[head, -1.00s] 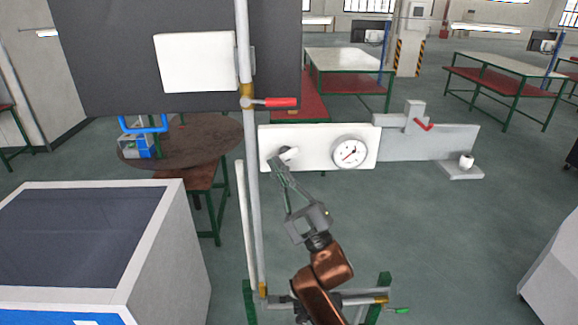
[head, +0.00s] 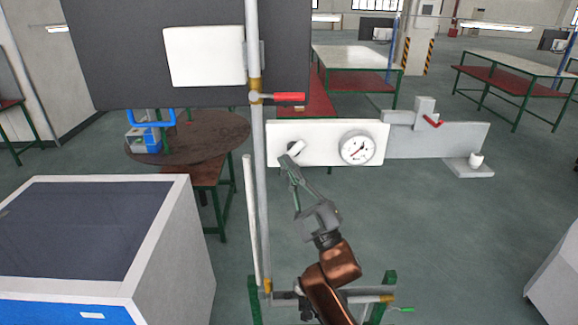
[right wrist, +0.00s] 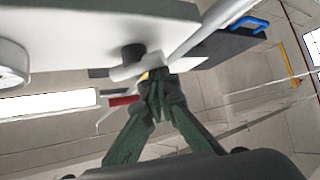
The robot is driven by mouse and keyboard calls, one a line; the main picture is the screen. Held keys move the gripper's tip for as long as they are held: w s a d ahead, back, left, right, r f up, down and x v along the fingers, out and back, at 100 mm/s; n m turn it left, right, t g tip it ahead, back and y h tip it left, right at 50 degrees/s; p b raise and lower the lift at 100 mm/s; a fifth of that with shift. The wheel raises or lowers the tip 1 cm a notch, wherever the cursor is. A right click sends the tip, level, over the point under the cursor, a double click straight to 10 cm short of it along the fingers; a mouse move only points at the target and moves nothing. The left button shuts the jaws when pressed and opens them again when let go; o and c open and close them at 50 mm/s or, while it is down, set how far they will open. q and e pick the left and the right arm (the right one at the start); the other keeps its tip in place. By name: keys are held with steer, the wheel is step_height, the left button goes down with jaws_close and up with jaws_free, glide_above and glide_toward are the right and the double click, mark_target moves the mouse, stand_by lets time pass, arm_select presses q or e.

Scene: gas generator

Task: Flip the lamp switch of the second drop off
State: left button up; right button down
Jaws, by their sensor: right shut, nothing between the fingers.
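The lamp switch (head: 296,148) is a small light knob with a dark base on the left part of a white panel (head: 320,152). In the right wrist view the switch (right wrist: 128,68) shows as a pale cylinder on a dark stub under the panel (right wrist: 95,35). My right gripper (head: 286,161) is shut and empty, its fingertips just below the switch. In the right wrist view the fingertips (right wrist: 158,84) are close to the switch's end; I cannot tell whether they touch. My left gripper is out of view.
A round gauge (head: 358,148) sits on the panel right of the switch. A grey vertical pipe (head: 257,190) with a red-handled valve (head: 288,97) stands just left of the panel. A grey cabinet (head: 170,240) is at the lower left.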

steer(key=shift+d+f+b, duration=0.25)
steer(key=shift+d+b, duration=0.15)
steer(key=shift+d, duration=0.15)
stand_by(0.4)
steer(key=shift+a, duration=0.1)
steer(key=s+a, duration=0.2)
steer(key=a, duration=0.1)
steer(key=s+d+b, duration=0.2)
steer(key=s+d, duration=0.4)
steer(key=d, duration=0.1)
steer(key=shift+s+d+f+b, duration=0.15)
steer(key=shift+s+f+b, duration=0.15)
steer(key=shift+f, duration=0.1)
